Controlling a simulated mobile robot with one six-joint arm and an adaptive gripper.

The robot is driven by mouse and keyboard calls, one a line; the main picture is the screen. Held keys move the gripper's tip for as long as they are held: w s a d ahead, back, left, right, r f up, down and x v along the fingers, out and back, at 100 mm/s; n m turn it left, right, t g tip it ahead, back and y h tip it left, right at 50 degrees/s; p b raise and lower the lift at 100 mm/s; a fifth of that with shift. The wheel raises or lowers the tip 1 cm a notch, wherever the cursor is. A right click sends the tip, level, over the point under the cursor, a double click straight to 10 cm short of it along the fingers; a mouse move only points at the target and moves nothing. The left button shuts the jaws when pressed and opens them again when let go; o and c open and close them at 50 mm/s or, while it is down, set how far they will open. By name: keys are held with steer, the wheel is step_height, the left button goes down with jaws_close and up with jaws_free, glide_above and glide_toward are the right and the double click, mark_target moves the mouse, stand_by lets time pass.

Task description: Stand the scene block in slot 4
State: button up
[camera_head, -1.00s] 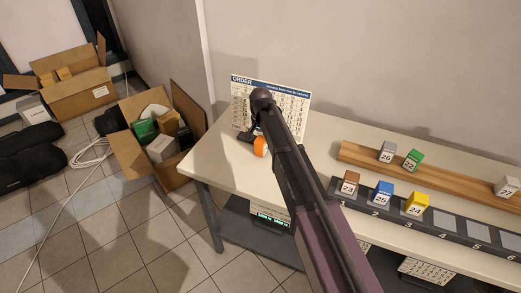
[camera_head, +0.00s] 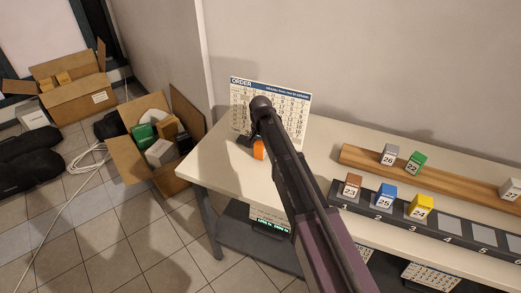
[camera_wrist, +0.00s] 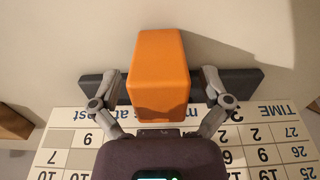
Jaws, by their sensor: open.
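An orange block (camera_head: 259,150) shows at the left part of the table, by the foot of the order board, partly hidden by my arm. In the wrist view the same orange block (camera_wrist: 158,70) stands between the two fingers of my gripper (camera_wrist: 158,100), which are open with one on each side; contact cannot be told. No number shows on its visible faces. The dark slot rack (camera_head: 425,238) holds a brown block 23 (camera_head: 352,185), a blue block 25 (camera_head: 386,194) and a yellow block 24 (camera_head: 420,206) in slots 1 to 3. Slot 4 (camera_head: 445,222) is empty.
Slots 5 and 6 are also empty. A wooden rail (camera_head: 450,181) behind holds grey block 26 (camera_head: 390,154), green block 22 (camera_head: 416,161) and a pale block (camera_head: 510,189). The order board (camera_head: 290,107) stands close to my gripper. Cardboard boxes (camera_head: 145,165) stand on the floor left.

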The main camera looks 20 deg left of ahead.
mark_target(261, 142)
jaws_close()
steer(key=shift+r, duration=0.15)
step_height(261, 142, up, 4)
steer(key=p, duration=0.4)
steer(key=shift+f, duration=0.2)
steer(key=s+d, duration=0.3)
steer(key=s, duration=0.1)
steer(key=s+d, duration=0.3)
steer(key=s, duration=0.1)
steer(key=s+d+r+p, duration=0.1)
steer(key=s+d, duration=0.2)
steer(key=s, duration=0.2)
steer(key=shift+s, duration=0.1)
